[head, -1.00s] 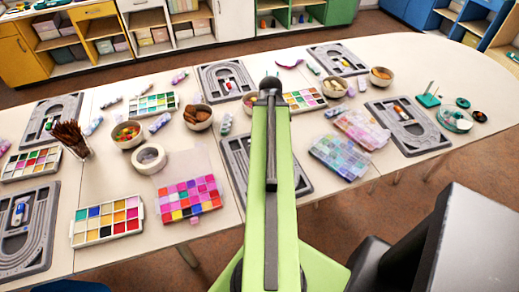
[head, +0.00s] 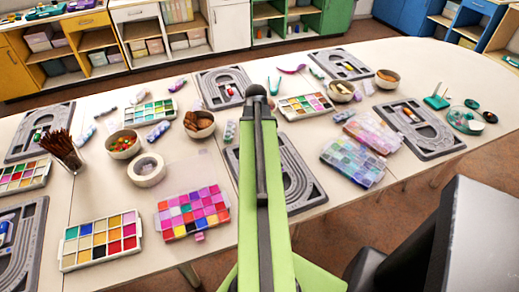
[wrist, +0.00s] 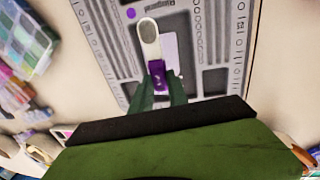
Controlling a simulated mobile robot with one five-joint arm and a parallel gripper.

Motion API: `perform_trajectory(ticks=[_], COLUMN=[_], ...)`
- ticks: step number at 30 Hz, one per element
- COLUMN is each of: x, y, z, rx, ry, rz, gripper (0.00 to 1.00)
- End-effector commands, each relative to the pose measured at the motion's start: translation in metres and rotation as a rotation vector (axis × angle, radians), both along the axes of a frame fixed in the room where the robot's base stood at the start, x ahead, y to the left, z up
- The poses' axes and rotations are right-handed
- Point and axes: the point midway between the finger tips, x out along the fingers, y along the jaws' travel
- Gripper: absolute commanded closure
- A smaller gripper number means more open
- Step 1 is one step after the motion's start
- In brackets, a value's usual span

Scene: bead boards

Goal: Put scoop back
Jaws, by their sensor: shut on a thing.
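The scoop (wrist: 150,48), with a pale grey oval bowl and a purple handle, shows in the wrist view. My gripper (wrist: 161,84) is shut on its purple handle between two dark green fingers. The bowl points away from the gripper. A grey bead board (wrist: 213,55) with grooves and printed marks lies below; whether the scoop touches it I cannot tell. A pale lavender rectangle (wrist: 172,50) lies beside the scoop on the board. In the head view my green arm hides the gripper and scoop, and part of a grey board (head: 303,187) shows behind it.
A pink bead box (head: 192,208) and a white tape roll (head: 147,170) lie left of my arm. Bluish bead boxes (head: 352,160) lie to the right. Bowls, more boards and a cup of brown sticks (head: 62,150) crowd the white table. Bare table shows near its front edge.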

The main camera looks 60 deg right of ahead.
Motion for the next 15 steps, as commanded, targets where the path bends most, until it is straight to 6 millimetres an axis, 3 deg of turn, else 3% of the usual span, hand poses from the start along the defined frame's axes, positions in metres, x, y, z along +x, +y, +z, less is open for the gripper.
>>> perform_trajectory(ticks=[1,4,15], x=[0.001,0.001,0.004], y=[0.001,0.001,0.004], z=[-0.017,-0.034,-0.035], rx=[0.000,0.000,0.000], ry=[0.000,0.000,0.000], rz=[0.001,0.002,0.009], gripper=[1.00,1.00,1.00])
